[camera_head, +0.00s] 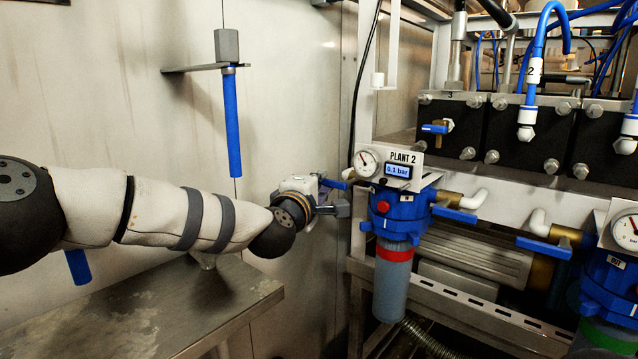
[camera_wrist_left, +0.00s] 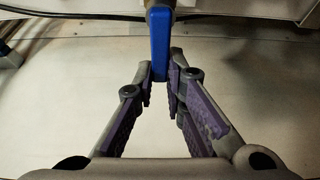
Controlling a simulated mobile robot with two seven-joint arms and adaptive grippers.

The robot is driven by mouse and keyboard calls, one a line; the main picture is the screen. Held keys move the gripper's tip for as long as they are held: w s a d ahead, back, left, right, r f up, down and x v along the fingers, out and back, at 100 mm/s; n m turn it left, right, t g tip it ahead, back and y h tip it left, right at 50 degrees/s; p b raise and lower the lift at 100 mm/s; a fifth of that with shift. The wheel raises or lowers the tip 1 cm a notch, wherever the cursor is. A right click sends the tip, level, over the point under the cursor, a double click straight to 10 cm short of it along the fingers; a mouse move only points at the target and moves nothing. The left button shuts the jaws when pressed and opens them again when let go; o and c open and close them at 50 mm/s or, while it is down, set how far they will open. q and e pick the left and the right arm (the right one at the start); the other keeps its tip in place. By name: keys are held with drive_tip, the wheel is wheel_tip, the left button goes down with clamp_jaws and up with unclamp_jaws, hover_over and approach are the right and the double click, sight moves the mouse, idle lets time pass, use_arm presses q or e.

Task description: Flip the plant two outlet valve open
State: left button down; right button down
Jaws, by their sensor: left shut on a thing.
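The Plant 2 unit (camera_head: 403,160) has a blue filter head (camera_head: 400,212) with a red knob and a grey bowl below it. A blue valve lever (camera_head: 333,184) sticks out on its left side, and another blue lever (camera_head: 455,214) sits on its right side. I cannot read which is the outlet. My left gripper (camera_head: 338,209) is at the left lever. In the left wrist view the gripper (camera_wrist_left: 161,72) is shut on the blue lever (camera_wrist_left: 160,45), which points down between the fingertips. My right gripper is not in view.
A metal bench (camera_head: 225,300) stands under my left arm. Black pump blocks (camera_head: 455,125) with hoses stand behind. A second filter unit (camera_head: 610,275) is at the far right.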

use_arm(q)
drive_tip(key=shift+s+d+f, duration=0.1)
drive_tip(key=shift+d+f, duration=0.1)
drive_tip(key=shift+f, duration=0.05)
drive_tip(key=c, duration=2)
unclamp_jaws()
drive_tip(key=shift+o, duration=0.4)
drive_tip(key=shift+a+r, duration=0.1)
drive_tip(key=shift+r, duration=0.05)
drive_tip(key=v, duration=1.2)
